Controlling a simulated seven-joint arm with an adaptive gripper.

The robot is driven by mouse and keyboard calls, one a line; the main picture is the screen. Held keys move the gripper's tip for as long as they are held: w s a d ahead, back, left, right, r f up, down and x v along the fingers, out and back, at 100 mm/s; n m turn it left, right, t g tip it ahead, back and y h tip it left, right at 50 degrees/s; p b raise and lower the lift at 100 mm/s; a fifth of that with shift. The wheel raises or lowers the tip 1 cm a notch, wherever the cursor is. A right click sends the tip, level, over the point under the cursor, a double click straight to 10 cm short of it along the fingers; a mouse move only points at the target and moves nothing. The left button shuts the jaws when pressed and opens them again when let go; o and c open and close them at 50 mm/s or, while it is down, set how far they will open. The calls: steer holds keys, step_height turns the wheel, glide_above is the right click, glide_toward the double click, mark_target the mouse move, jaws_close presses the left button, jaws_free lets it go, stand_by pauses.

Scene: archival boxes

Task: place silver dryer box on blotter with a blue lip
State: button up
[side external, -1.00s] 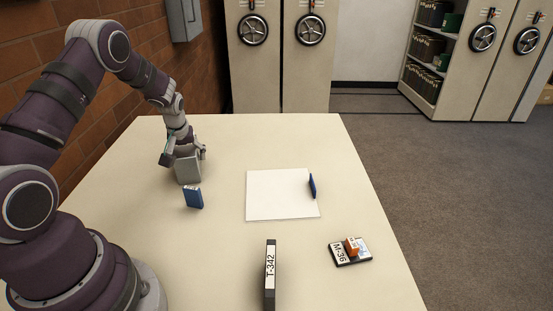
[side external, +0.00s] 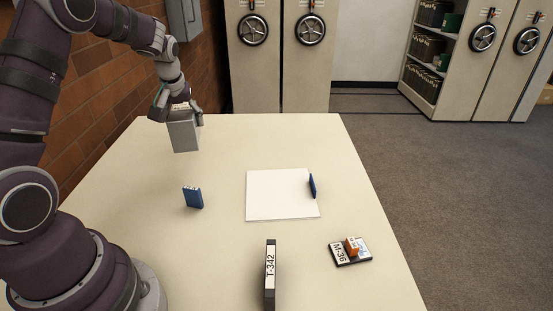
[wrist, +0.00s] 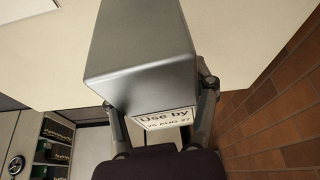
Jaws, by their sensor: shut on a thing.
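The silver dryer box (side external: 184,135) is a grey metallic block held in the air above the far left part of the table. My gripper (side external: 182,110) is shut on its upper part. In the wrist view the silver box (wrist: 140,50) fills the upper middle, with a "Use by" label on its near face, and my gripper (wrist: 160,95) has a finger on each side of it.
A small blue box (side external: 193,197) stands left of the blotter. A black upright case marked T-342 (side external: 270,275) stands at the front. A black M-36 tape (side external: 343,255) with an orange piece on it lies front right. A brick wall (side external: 90,125) borders the left.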

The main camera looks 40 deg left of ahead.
steer(key=s+d+f+m+h, duration=0.1)
steer(key=s+d+m, duration=0.1)
steer(key=d, duration=0.5)
steer(key=s+d+f+m+t, duration=0.1)
steer(key=s+d+f+m, duration=0.1)
steer(key=d, duration=0.5)
steer(key=s+d+f+m+h, duration=0.1)
steer(key=d+m, duration=0.2)
steer(key=d, duration=0.4)
glide_toward(284, 184)
steer(key=shift+w+a+f, duration=0.3)
steer(key=shift+w+f, duration=0.15)
steer(key=shift+f, duration=0.05)
steer(key=shift+s+d+x, duration=0.1)
steer(key=shift+s+x, duration=0.05)
steer(key=shift+x, duration=0.7)
steer(key=shift+s+d+x, duration=0.15)
steer(key=shift+x, duration=0.75)
steer(key=shift+f, duration=0.2)
steer(key=o, duration=1.2)
